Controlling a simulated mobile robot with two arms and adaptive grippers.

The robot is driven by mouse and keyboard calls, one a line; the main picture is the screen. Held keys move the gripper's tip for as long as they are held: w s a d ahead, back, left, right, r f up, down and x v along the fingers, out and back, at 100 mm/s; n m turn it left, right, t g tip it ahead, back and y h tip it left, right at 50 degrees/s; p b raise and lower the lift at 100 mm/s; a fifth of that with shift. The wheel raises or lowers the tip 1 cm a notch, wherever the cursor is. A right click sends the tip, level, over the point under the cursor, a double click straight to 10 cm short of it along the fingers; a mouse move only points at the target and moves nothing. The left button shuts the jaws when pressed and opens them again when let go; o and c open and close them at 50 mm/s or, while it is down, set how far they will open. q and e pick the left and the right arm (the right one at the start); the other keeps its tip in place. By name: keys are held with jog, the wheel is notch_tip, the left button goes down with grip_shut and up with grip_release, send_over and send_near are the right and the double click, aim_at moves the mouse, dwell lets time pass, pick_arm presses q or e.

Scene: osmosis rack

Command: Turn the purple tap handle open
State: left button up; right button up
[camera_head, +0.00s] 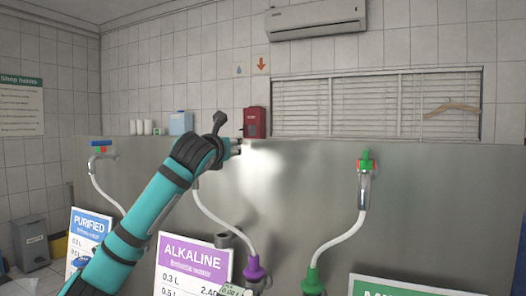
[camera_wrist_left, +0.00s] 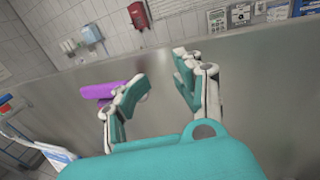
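The purple tap handle (camera_wrist_left: 102,90) shows in the left wrist view as a purple bar just left of my left gripper's left finger, which covers its right end. I cannot tell whether they touch. In the head view the handle is hidden behind my teal arm. My left gripper (camera_wrist_left: 160,82) is open, its two fingers apart, with only the steel panel between them. In the head view the left gripper (camera_head: 237,147) is at the upper part of the panel. My right gripper is not in view.
The steel panel (camera_head: 310,175) spans the scene. A green-and-red tap (camera_head: 367,164) stands to the right and a blue-handled tap (camera_head: 101,148) to the left. A hose ends in a purple collar (camera_head: 255,270). A red box (camera_head: 254,122) and a blue dispenser (camera_head: 181,123) appear beyond the panel's top edge.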

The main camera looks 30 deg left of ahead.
pick_arm(q)
jog(key=s+d+b, duration=0.1)
jog(key=d+b, duration=0.2)
jog(key=d, duration=0.8)
jog(key=shift+d, duration=0.2)
dwell(0.5)
jog(key=shift+s+b, duration=0.1)
jog(key=shift+b, duration=0.2)
jog(key=v, duration=1.2)
